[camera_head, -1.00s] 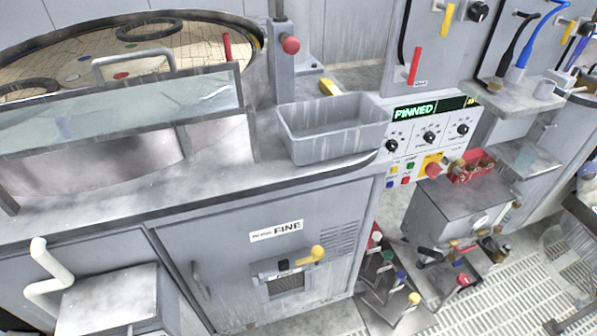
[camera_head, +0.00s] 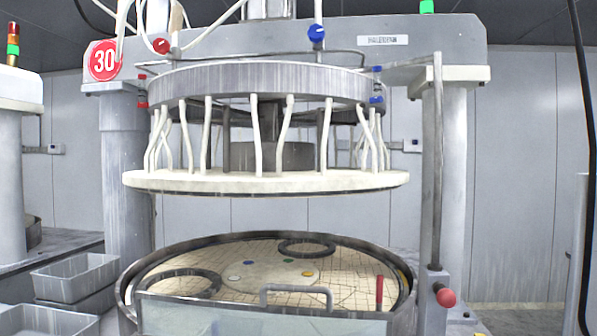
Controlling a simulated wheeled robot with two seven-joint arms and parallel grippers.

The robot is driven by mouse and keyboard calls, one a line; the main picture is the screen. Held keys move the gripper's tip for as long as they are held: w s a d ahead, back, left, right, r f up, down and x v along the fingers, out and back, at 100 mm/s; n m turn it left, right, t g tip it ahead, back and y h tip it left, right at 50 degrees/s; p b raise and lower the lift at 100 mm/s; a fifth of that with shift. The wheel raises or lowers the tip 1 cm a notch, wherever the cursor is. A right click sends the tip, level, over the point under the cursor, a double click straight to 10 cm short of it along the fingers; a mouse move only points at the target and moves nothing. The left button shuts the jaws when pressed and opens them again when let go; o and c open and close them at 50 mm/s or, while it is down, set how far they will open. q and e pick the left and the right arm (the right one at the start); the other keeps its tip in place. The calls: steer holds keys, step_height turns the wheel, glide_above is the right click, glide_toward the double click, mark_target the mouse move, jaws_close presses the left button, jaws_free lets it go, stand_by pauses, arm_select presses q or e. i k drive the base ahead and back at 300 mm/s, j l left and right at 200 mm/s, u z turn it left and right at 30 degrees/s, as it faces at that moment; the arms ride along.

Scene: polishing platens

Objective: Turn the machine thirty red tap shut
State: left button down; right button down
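A machine with a round red sign reading 30 (camera_head: 104,61) fills the middle of the head view. A red tap (camera_head: 161,46) sits on the white hose line at its upper left, close to the sign. Its handle is too small to tell whether it is open or shut. A blue tap (camera_head: 316,34) sits on a hose at the top middle. Smaller red fittings (camera_head: 142,91) show on the left of the upper platen, and small blue fittings (camera_head: 377,85) on its right. Neither of my grippers is in view.
The upper platen (camera_head: 265,182) hangs raised above the round lower platen (camera_head: 270,268). A vertical rod with a red knob (camera_head: 445,297) stands at the right. Grey bins (camera_head: 75,276) stand at lower left. A black cable hangs at the right edge.

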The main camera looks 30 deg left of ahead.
mark_target(160, 46)
steer(key=u, duration=1.65)
